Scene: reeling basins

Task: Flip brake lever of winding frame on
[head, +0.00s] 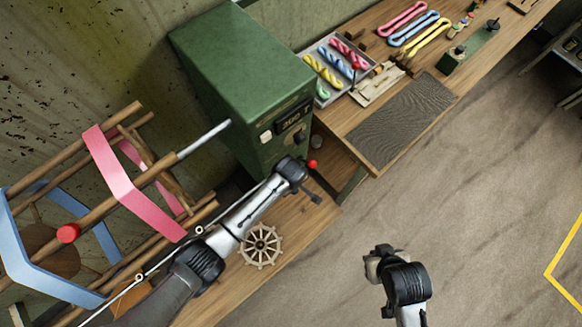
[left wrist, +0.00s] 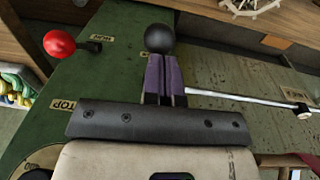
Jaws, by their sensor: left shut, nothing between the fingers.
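A red ball on a short dark stem (left wrist: 60,43) stands out from a green panel at the left of the left wrist view. In the head view the red ball (head: 312,163) sits beside the green cabinet. My left gripper (head: 312,193) is just below it there. In the left wrist view its purple-grey fingers (left wrist: 165,72) are shut and empty, to the right of the red ball and apart from it. A black ball (left wrist: 159,38) shows at the fingertips; I cannot tell whether they touch it. My right gripper (head: 370,262) hangs over the floor, its fingers unclear.
The green cabinet (head: 235,75) stands on the bench. A thin metal rod (left wrist: 245,97) runs beside my left gripper. A spoked wheel (head: 260,245) lies below.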

